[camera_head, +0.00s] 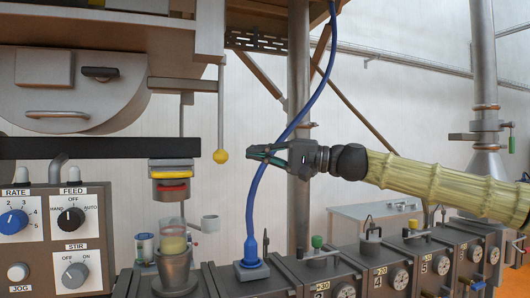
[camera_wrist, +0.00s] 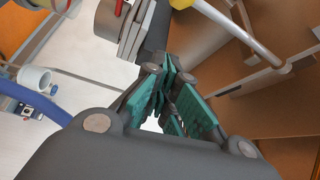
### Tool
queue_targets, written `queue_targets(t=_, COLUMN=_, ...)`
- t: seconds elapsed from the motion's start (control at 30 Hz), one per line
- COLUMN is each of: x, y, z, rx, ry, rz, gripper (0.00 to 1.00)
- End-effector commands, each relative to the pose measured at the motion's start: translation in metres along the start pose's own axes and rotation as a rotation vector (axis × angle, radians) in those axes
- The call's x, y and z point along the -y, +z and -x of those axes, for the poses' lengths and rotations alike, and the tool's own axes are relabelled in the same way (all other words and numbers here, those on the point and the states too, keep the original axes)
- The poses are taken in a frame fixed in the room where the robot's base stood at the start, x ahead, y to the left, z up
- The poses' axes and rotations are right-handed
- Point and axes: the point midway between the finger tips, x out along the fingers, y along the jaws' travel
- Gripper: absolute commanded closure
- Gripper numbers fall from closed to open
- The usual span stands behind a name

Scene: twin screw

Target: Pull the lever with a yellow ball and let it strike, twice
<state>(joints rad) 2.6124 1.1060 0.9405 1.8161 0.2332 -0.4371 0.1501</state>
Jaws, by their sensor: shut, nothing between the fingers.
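The lever is a thin pale rod (camera_head: 221,108) hanging straight down from a wooden beam, with a yellow ball (camera_head: 220,156) at its lower end. My gripper (camera_head: 251,154) reaches in from the right. Its teal-padded fingers are shut and empty, and the tips point left at the ball's height. In the head view a small gap shows between the tips and the ball. In the wrist view the rod (camera_wrist: 238,33) runs down from the top edge, the yellow ball (camera_wrist: 182,3) is cut by that edge, and my fingers lie below it.
A blue hose (camera_head: 255,190) hangs close behind my fingers. A red and yellow press head (camera_head: 171,180) stands left of the ball, above a cup (camera_head: 174,240). Control panels (camera_head: 50,235) fill the lower left, and a row of numbered units (camera_head: 385,275) runs along the lower right.

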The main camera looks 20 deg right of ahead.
Motion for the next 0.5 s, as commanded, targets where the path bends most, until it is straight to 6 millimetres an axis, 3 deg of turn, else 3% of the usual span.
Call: queue_targets(t=0.5, x=0.001, y=-0.001, z=-0.063, rx=0.000, ry=0.001, rz=-0.001, gripper=1.00)
